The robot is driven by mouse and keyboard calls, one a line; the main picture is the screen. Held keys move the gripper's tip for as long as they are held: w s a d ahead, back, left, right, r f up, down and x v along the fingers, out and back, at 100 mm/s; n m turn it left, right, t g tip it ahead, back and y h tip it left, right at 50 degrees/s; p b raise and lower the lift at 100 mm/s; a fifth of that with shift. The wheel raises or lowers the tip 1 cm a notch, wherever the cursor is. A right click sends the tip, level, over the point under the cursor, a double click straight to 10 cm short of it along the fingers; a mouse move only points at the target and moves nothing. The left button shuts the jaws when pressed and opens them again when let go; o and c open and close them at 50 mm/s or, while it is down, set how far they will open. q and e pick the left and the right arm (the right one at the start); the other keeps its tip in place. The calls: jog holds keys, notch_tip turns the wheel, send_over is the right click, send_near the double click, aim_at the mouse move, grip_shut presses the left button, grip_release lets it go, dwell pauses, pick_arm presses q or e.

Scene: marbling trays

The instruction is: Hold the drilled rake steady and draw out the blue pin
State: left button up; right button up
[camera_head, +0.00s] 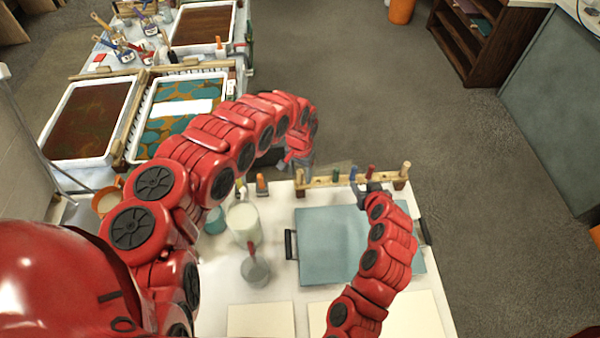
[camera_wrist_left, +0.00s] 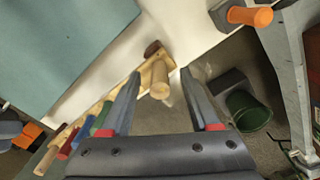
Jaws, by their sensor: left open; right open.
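The drilled rake (camera_head: 320,184) is a pale wooden bar along the table's far edge, with several upright pins. The blue pin (camera_head: 352,173) stands between a green pin (camera_head: 335,175) and a red pin (camera_head: 370,170); it also shows in the left wrist view (camera_wrist_left: 85,130). My left gripper (camera_head: 298,165) is open at the rake's left end. In the left wrist view, a plain wooden end pin (camera_wrist_left: 159,82) appears between its open fingers (camera_wrist_left: 160,75); contact cannot be told. My right gripper (camera_head: 364,190) is open close to the blue and red pins, its fingertips partly hidden.
A blue-grey board or tray (camera_head: 325,240) with dark handles lies before the rake. Jars (camera_head: 243,222) and an orange-topped tool (camera_head: 262,184) stand to its left. Pale sheets (camera_head: 262,320) lie at the front. Beyond the table is open floor with a green bucket (camera_wrist_left: 247,110).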

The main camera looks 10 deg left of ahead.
pick_arm(q)
grip_shut()
dwell(0.5)
dwell(0.9)
